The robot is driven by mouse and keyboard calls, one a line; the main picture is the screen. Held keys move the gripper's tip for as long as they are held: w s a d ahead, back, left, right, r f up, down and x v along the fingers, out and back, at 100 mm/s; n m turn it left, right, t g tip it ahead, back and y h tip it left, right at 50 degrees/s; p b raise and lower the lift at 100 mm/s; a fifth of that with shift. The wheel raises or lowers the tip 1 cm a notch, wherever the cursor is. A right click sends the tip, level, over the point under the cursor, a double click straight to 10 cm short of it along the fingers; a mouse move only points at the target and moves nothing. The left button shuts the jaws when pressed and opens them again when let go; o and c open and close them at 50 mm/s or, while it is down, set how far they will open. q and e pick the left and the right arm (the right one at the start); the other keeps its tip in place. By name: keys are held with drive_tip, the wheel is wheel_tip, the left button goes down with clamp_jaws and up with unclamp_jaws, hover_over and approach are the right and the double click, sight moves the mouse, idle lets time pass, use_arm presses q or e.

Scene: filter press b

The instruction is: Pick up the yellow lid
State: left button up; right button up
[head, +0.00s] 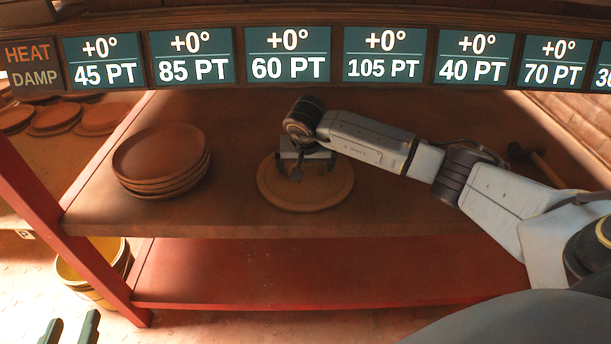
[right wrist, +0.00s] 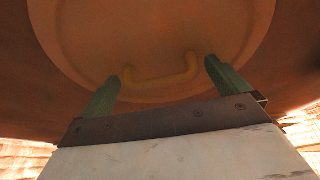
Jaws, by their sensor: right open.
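The round yellow lid (head: 330,190) lies flat on the brown shelf, right of the stacked discs. My right gripper (head: 302,172) is over the lid in the head view and hides part of its middle. In the right wrist view, the lid (right wrist: 155,35) fills the upper part, with its curved yellow handle (right wrist: 160,78) near the fingertips. My right gripper (right wrist: 166,82) is open there, with one green finger towards each end of the handle and no grip on it. My left gripper (head: 68,328) shows only two green fingers, spread apart and empty, at the bottom left.
A stack of brown discs (head: 161,160) stands left on the shelf (head: 230,215). A red post (head: 70,235) and lower red shelf (head: 320,272) are in front. A yellow bucket (head: 75,280) stands lower left. A hammer-like tool (head: 540,165) lies at right. Signs run above.

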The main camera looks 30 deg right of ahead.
drive_tip(key=shift+f, duration=0.15)
drive_tip(key=c, duration=0.9)
drive_tip(key=shift+r, duration=0.2)
